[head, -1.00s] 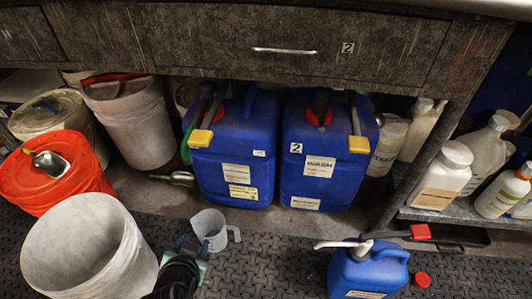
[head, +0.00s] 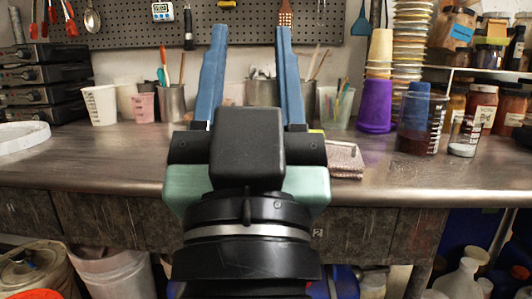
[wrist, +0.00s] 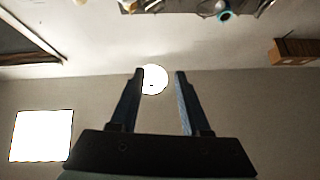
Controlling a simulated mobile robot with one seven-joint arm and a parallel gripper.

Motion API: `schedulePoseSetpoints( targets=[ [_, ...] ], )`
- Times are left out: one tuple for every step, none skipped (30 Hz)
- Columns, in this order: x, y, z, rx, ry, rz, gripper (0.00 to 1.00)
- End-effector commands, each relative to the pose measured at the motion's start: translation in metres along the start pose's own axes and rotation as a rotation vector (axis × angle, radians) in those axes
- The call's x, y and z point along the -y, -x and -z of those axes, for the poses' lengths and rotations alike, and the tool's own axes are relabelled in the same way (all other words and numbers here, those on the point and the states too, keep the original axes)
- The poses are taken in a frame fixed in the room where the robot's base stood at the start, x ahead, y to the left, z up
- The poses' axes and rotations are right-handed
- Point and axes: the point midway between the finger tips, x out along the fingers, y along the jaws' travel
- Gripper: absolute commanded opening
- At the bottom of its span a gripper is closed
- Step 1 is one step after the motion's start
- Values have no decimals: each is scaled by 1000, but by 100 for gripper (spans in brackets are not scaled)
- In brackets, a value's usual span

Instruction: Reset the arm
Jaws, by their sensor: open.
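My gripper (head: 253,35) stands upright in the middle of the head view, in front of the workbench. Its two blue fingers point up and are spread apart, with nothing between them. In the wrist view my gripper (wrist: 158,74) is also open and empty. Behind the fingers there I see the pale wall and ceiling, with a bright round light (wrist: 153,79) beyond the gap. The gripper body hides part of the bench in the head view.
The workbench (head: 120,150) spans the view, with cups and tool holders along its back. A purple cup (head: 375,107), a dark-filled beaker (head: 414,135) and a folded cloth (head: 345,160) stand right of my gripper. Buckets and jugs show below the bench.

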Motion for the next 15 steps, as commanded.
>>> schedulePoseSetpoints(
  targets=[
    [-8, -6, 48, -94, 46, -13, 47],
    [-12, -5, 71, -143, 74, -20, 47],
    [-9, -22, 78, -117, 66, -14, 47],
    [-8, -29, 84, -113, 64, -13, 47],
    [-8, -35, 91, -111, 63, -13, 47],
    [-7, -43, 100, -110, 62, -13, 47],
    [-7, -49, 106, -110, 61, -13, 47],
    [-6, -55, 113, -109, 61, -13, 47],
    [-6, -63, 122, -109, 60, -13, 47],
    [-6, -69, 129, -108, 60, -13, 47],
    [-5, -75, 136, -108, 60, -12, 47],
    [-5, -83, 145, -107, 59, -12, 47],
    [-4, -89, 151, -107, 59, -12, 47],
    [-4, -95, 158, -107, 59, -12, 47],
    [-4, -102, 167, -106, 59, -12, 47]
  ],
)
